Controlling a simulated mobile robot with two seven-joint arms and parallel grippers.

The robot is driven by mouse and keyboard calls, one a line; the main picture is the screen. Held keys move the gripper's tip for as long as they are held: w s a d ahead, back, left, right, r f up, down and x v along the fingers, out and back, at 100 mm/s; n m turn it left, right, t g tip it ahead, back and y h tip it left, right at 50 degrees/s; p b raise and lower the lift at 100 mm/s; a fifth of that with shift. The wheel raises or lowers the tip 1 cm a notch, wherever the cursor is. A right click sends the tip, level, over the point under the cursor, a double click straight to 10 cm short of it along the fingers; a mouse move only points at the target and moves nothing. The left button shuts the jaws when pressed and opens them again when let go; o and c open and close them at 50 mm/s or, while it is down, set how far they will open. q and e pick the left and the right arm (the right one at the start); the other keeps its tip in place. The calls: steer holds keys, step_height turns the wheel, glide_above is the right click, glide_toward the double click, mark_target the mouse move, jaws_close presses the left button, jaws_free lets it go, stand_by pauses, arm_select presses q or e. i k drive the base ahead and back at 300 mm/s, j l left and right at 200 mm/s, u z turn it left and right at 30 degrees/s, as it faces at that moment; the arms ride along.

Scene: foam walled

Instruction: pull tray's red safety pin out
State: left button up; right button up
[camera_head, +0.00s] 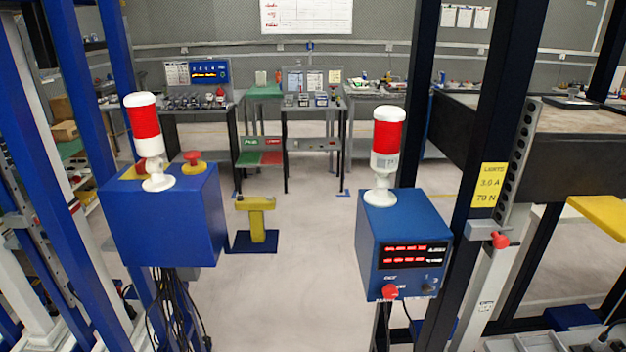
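A small red knob (501,240) sits on a bracket on the light grey post (489,280) at the right; it could be the safety pin's head, but I cannot tell. A perforated grey rail rises above it. A yellow flat piece (602,214) juts in at the right edge; I cannot tell whether it belongs to the tray. No thing in view is clearly the tray. Neither of my grippers is in view.
A blue box with a signal lamp (161,222) stands left, cables hanging below. A blue control box (400,232) with a red display and lamp stands right of centre. Blue and black uprights flank the view. A yellow stand (257,222) is on the floor; benches line the back.

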mark_target(499, 241)
steer(key=l, duration=0.55)
steer(key=k+l+z, duration=0.1)
steer(key=l, duration=0.4)
steer(key=k+l, duration=0.1)
steer(key=l, duration=0.2)
steer(key=k+l+z, duration=0.1)
steer(key=l, duration=0.5)
steer(key=k+l+z, duration=0.1)
steer(key=k+l, duration=0.15)
steer(key=l, duration=0.15)
steer(key=k+l, duration=0.25)
steer(key=k+l+z, duration=0.15)
steer(key=k+l, duration=0.4)
